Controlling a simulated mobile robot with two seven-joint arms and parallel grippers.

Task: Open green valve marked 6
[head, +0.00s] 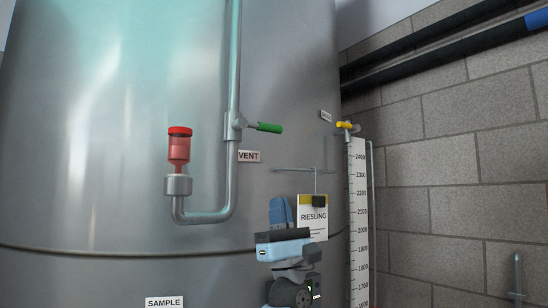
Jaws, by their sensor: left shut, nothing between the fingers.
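A valve with a green lever handle (268,127) sits on a vertical steel pipe (233,75) in front of the tank. The lever points right, roughly across the pipe. A label reading VENT (249,156) is just below it; I see no mark 6. My left gripper (281,210) points upward below the green lever, apart from it. Its blue fingers are shut and empty, and they overlap the left edge of the RIESLING card in the picture. My right gripper is not in view.
A red-capped airlock (179,150) stands on the pipe's bent lower end. A RIESLING card (313,217) hangs from a thin rod. A yellow handle (345,125) tops the scale strip (358,220). The steel tank (90,130) fills the left; a block wall (450,140) is right.

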